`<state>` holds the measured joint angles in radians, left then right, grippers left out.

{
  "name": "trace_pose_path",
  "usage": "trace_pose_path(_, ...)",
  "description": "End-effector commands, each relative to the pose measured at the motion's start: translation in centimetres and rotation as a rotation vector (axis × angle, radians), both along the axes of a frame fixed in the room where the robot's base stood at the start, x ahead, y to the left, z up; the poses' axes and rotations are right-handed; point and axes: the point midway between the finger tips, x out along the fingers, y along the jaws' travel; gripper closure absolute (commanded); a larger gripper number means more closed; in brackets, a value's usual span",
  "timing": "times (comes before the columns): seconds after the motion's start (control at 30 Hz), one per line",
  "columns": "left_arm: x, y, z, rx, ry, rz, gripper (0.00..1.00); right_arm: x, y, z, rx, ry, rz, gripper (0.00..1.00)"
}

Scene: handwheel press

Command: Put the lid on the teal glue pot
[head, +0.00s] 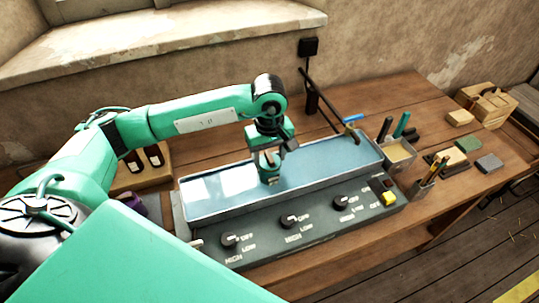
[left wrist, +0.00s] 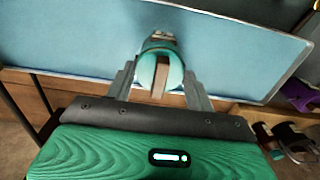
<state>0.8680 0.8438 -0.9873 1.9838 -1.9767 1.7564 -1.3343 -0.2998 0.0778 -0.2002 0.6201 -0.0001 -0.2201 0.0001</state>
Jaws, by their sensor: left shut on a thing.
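My left gripper (head: 268,157) points down over the long pale-blue tray of the bench unit (head: 320,172). A small teal pot (head: 270,177) shows directly under its fingertips, in the tray. In the left wrist view, the fingers (left wrist: 158,85) stand on both sides of a round teal piece with a brown bar (left wrist: 162,75), which looks like the lid, and are shut on it. Whether the lid touches the pot, and how well it is centred, I cannot tell. The gripper hides most of the pot's top. My right gripper is not in view.
The tray's front panel has several black knobs (head: 290,221) and a yellow button (head: 389,198). A pen holder (head: 398,155) and small blocks (head: 468,144) stand to the right. Dark bottles (head: 153,155) and a purple object (head: 130,203) are at the left. Much of the tray is bare.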

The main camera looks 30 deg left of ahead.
Motion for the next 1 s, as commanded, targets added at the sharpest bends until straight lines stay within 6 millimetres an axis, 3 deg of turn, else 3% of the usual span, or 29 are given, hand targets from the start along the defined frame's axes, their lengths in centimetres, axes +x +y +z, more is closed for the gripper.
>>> trace_pose_path(0.17,0.0,0.0,0.03,0.0,0.0,0.0,0.68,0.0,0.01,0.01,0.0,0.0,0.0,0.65)
trace_pose_path(0.2,0.0,0.0,0.03,0.0,0.0,0.0,0.44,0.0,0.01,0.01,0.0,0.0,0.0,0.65)
trace_pose_path(0.33,0.01,-0.01,0.03,0.0,0.0,0.0,0.2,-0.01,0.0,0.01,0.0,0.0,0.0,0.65)
trace_pose_path(0.53,0.01,-0.01,0.02,0.0,0.0,0.0,0.2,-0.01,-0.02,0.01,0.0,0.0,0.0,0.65)
trace_pose_path(0.63,0.0,-0.01,0.02,0.0,0.0,0.0,0.01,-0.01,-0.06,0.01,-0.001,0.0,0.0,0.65)
trace_pose_path(1.0,0.01,-0.01,0.37,-0.001,-0.001,0.0,0.0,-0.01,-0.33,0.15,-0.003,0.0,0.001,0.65)
